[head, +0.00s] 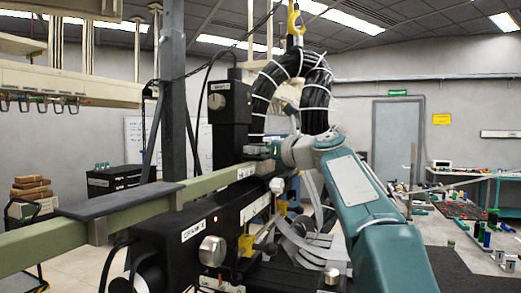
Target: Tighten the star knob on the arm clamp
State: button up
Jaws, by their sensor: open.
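A black clamp unit (185,252) with a white label is mounted at the green horizontal beam. A round silver knob (212,251) sits on its front face, and a smaller pale knob (277,185) shows higher up to the right. I cannot tell which is the star knob, as no star shape is clear. My teal and white arm reaches up from the lower right. My gripper (260,150) is small in view at the arm's far end, above the beam and the pale knob. It is open and appears apart from both knobs. Its fingertips are hard to make out.
The green beam (130,215) crosses from lower left to centre, with a dark flat plate (120,201) on it. A black upright unit (229,118) and a large black cable coil (315,85) stand behind my gripper. Benches with small items are at right.

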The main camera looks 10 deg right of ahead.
jog(key=shift+a, duration=0.45)
jog(key=c, duration=0.9)
jog(key=shift+d, duration=0.25)
jog(key=shift+c, duration=1.3)
jog(key=shift+d, duration=0.2)
jog(key=shift+a, duration=0.15)
